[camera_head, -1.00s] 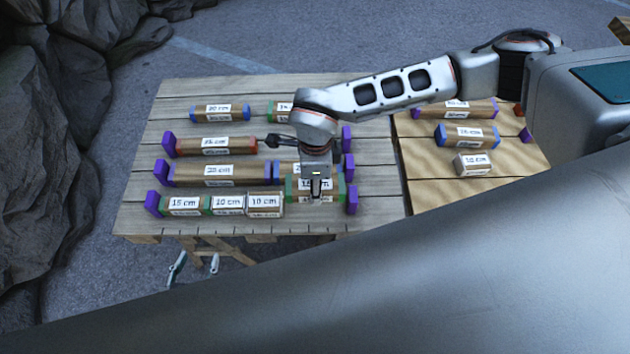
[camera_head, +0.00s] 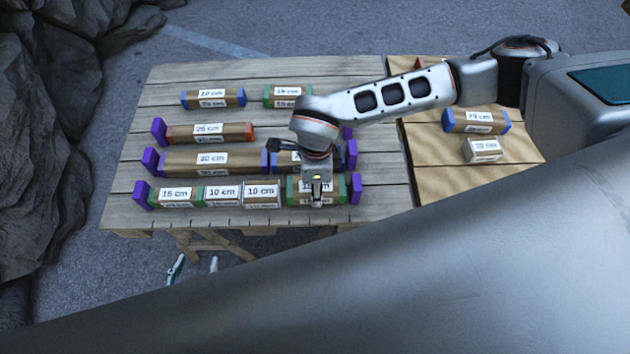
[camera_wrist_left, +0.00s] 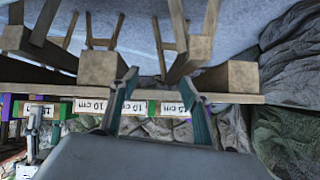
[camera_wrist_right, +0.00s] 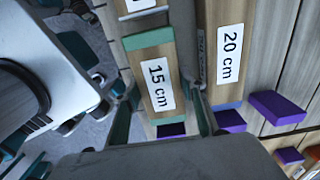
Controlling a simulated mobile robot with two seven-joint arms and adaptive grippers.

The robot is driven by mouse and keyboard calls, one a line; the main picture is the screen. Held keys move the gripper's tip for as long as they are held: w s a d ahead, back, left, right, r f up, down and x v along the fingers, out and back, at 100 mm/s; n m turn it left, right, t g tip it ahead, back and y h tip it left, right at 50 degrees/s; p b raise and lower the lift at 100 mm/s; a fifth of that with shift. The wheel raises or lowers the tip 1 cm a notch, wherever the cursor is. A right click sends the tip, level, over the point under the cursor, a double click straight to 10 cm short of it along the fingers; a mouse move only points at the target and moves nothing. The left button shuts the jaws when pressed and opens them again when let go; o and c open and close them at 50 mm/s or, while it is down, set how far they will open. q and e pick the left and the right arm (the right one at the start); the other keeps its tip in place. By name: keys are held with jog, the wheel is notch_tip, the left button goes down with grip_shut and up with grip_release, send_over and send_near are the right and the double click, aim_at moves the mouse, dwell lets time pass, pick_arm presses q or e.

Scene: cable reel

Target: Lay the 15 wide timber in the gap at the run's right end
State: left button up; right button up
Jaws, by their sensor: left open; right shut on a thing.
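The 15 cm timber (camera_head: 299,190), green at both ends, lies in line with the front run, between the run's last 10 cm block (camera_head: 262,194) and the purple right stop (camera_head: 355,190). My right gripper (camera_head: 317,198) is shut on its middle from above, partly hiding its label. In the right wrist view the timber (camera_wrist_right: 158,85) is between the fingers, a purple stop (camera_wrist_right: 171,130) just past its end. I cannot tell whether it touches the table. My left gripper (camera_head: 195,266) is open and empty, below the table's front edge; the left wrist view shows its fingers apart (camera_wrist_left: 158,95).
The run's left part holds a 15 cm timber (camera_head: 175,196) and another 10 cm block (camera_head: 221,194) against a purple left stop (camera_head: 142,194). Close behind lies a row with a 30 cm timber (camera_head: 211,160). Spare timbers (camera_head: 476,120) lie on the right board.

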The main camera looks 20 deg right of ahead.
jog(key=shift+f, duration=0.5)
pick_arm(q)
jog(key=shift+w+a, duration=0.2)
jog(key=shift+w, duration=0.15)
jog(key=shift+s+d+f, duration=0.1)
jog(key=shift+s+f, duration=0.1)
pick_arm(e)
jog(key=shift+f, duration=0.35)
jog(key=o, duration=1.3)
pick_arm(q)
jog(key=shift+s, duration=0.1)
pick_arm(e)
notch_tip(320, 180, up, 12)
jog(key=shift+f, duration=0.1)
